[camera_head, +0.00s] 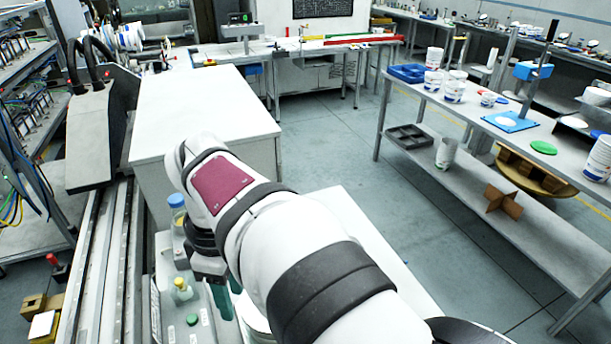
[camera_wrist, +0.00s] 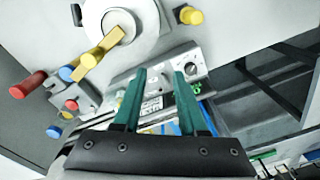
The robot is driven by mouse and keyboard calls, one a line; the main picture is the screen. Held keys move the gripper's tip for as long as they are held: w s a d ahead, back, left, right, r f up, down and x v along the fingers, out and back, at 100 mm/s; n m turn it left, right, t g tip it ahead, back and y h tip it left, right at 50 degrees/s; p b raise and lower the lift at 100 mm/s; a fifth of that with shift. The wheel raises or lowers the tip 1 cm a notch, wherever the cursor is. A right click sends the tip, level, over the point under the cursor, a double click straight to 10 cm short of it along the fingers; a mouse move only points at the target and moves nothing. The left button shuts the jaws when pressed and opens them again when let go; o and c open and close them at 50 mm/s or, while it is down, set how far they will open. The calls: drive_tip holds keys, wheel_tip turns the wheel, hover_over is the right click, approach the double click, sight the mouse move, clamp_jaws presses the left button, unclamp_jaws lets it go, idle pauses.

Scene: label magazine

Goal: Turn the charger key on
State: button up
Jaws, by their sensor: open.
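My gripper (camera_wrist: 160,75) has two green fingers that stand apart with nothing between them. In the head view my gripper (camera_head: 229,295) hangs low behind my arm, close to a light panel. In the wrist view a grey metal unit (camera_wrist: 165,78) lies just beyond the fingertips. It bears a round fitting (camera_wrist: 190,68) near the right fingertip. I cannot tell whether this fitting is the charger key. No key is clearly visible, and my fingers cover part of the unit.
A white disc (camera_wrist: 112,28) carries a yellow bar with a yellow knob (camera_wrist: 92,57). A red knob (camera_wrist: 72,104) stands on a small grey block to the left. Another yellow knob (camera_wrist: 191,16) is at the top. In the head view a green button (camera_head: 192,320) sits on the panel.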

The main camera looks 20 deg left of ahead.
drive_tip(key=s+a+f+n, duration=0.2)
drive_tip(key=s+a+n, duration=0.35)
drive_tip(key=a, duration=0.35)
drive_tip(key=shift+n, duration=0.35)
drive_tip(key=f, duration=1.6)
drive_tip(key=shift+w, duration=0.2)
drive_tip(key=shift+r, duration=0.1)
clamp_jaws()
